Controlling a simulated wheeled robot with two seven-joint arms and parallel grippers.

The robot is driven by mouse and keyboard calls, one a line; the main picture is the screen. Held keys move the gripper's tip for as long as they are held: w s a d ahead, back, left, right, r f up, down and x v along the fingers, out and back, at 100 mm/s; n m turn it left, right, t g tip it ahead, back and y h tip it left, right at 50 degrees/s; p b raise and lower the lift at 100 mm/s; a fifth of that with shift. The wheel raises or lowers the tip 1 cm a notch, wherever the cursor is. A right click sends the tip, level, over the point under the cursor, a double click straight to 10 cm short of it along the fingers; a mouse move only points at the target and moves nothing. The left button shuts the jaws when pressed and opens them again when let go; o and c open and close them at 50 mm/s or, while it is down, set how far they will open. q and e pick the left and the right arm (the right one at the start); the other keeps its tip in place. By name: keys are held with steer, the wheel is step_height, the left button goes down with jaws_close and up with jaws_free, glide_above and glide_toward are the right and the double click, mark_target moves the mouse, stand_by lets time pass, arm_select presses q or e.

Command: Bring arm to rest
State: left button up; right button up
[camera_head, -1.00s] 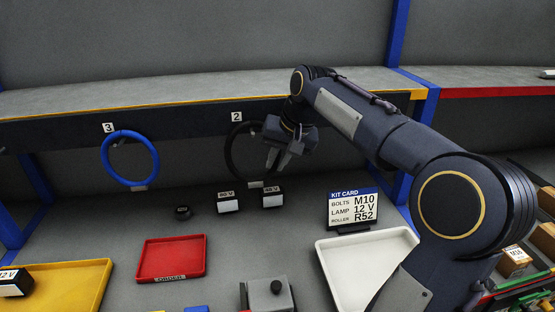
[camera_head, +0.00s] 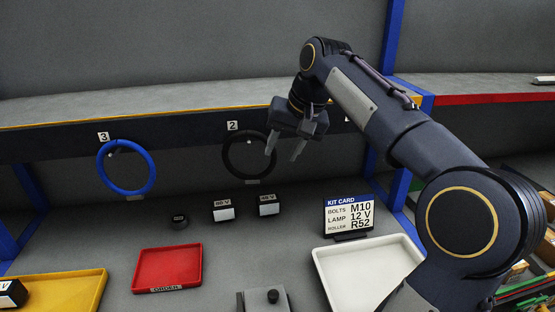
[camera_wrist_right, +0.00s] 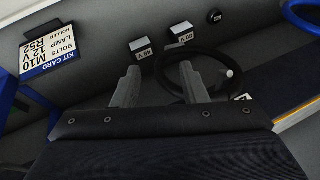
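My right gripper (camera_head: 284,152) hangs from its arm in front of the shelf edge, just right of the black ring (camera_head: 227,158) at hook 2. Its two fingers point down and stand apart with nothing between them. In the right wrist view, the gripper (camera_wrist_right: 160,88) also shows spread, empty fingers, with the black ring (camera_wrist_right: 222,57) behind the farther-right one. A small part of the ring is covered by the gripper in the head view. My left gripper is in neither view.
A blue ring (camera_head: 149,168) hangs at hook 3. Below are two small labelled boxes, a kit card (camera_head: 348,215), a red tray (camera_head: 198,268), a white tray (camera_head: 317,262) and a yellow tray (camera_head: 101,280). The shelf (camera_head: 180,97) runs above; blue posts stand at the sides.

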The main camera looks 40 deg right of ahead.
steer(key=shift+s+r, duration=0.2)
steer(key=shift+r, duration=0.3)
steer(key=s+a+f+n+t+y, duration=0.1)
steer(key=s+a+f+n, duration=0.5)
steer(key=s+a+f, duration=1.2)
step_height(320, 180, down, 3)
steer(key=shift+a+f+y, duration=0.2)
steer(key=shift+a+y, duration=0.1)
steer(key=shift+y, duration=0.6)
steer(key=shift+a, duration=0.1)
